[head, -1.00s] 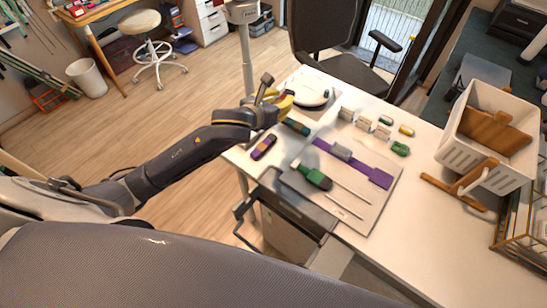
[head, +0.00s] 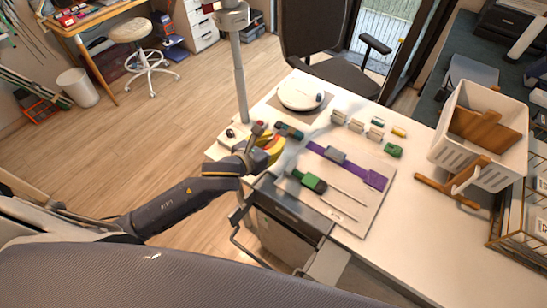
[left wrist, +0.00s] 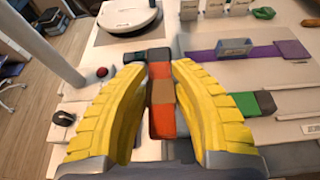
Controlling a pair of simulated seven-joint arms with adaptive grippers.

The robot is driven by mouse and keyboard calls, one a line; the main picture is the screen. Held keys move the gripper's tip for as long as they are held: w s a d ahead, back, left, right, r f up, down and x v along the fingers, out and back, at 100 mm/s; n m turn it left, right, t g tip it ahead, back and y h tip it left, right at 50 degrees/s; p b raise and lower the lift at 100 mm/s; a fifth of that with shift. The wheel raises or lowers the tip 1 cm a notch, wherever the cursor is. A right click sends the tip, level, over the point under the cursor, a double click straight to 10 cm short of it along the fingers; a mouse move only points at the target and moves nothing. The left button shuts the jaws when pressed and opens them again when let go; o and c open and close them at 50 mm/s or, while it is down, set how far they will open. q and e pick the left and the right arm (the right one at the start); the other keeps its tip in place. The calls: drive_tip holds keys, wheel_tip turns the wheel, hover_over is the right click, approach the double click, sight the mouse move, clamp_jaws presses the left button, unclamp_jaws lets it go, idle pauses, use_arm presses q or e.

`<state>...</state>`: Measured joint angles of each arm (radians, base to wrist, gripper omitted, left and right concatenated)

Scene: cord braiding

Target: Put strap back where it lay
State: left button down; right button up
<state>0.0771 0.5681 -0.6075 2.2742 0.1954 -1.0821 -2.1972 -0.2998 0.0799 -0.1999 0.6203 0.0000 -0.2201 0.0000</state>
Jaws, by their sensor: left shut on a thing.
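A purple strap (head: 374,179) lies flat across the pale board (head: 345,218), with a grey block (head: 335,155) on its middle. The strap also shows at the upper right of the left wrist view (left wrist: 292,50). My left gripper (head: 268,150), with yellow fingers, is at the left edge of the table, left of the board. In the left wrist view it is shut on an orange-red piece with a brown middle (left wrist: 161,92). The fingers hide part of this piece, so I cannot tell its full shape. My right gripper is not in view.
A dark teal piece (head: 289,131) lies just beyond my left gripper. A green-handled screwdriver (head: 312,182) lies on the board. A white round device (head: 300,95), small blocks (head: 356,126) and a white crate (head: 447,150) stand around. The front right tabletop is clear.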

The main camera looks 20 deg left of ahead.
use_arm(q)
drive_tip(key=shift+f, duration=4.3)
drive_tip(key=shift+f, duration=0.3)
drive_tip(key=c, duration=1.4)
unclamp_jaws()
drive_tip(key=shift+c, duration=0.2)
drive_tip(key=shift+s+a+r, duration=0.1)
drive_tip(key=shift+s+r, duration=0.05)
drive_tip(key=shift+r, duration=0.25)
drive_tip(key=v, duration=1.1)
drive_tip(key=shift+s+r, duration=0.1)
drive_tip(key=shift+s, duration=0.2)
